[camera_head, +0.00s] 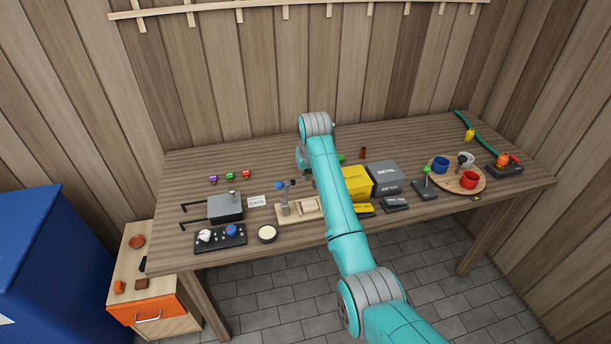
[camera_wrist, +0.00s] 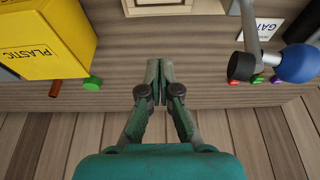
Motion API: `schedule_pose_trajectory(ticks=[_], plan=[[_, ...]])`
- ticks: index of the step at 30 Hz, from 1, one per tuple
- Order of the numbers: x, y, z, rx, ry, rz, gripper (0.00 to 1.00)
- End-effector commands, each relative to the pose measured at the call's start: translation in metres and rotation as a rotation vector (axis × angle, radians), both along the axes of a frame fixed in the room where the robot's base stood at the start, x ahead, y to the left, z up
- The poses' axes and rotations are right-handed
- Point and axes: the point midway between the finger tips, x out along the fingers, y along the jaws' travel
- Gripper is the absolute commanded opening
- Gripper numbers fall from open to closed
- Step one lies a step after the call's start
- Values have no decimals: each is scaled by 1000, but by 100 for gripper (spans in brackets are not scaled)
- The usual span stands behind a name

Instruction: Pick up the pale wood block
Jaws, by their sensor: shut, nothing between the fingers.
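A pale wood piece (camera_head: 309,206) sits on the right part of a pale wooden board (camera_head: 289,219) near the bench's front edge, left of my arm; I cannot tell if it is a loose block or part of the board. A grey upright lever stands on the board's left part. In the wrist view, only a pale wooden edge (camera_wrist: 157,9) shows at the top. My gripper (camera_wrist: 160,64) is shut and empty, its fingertips together over the bench, apart from that edge. My arm hides most of the gripper in the head view.
A yellow PLASTIC box (camera_head: 356,183) and a grey METAL box (camera_head: 384,177) stand right of the board. A blue ball (camera_wrist: 297,64) on a grey rod and a small green piece (camera_wrist: 92,83) flank the gripper. Bare bench lies at the back left.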

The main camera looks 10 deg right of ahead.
Motion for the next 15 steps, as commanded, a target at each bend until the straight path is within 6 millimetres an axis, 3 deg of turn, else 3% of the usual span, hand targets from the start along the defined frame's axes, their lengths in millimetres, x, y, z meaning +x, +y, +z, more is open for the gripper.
schedule_pose_trajectory(ticks=[6, 15], plan=[[12, 0, -35, 0, 3, 0, 0], [22, 0, -64, 0, 1, 0, 0]])
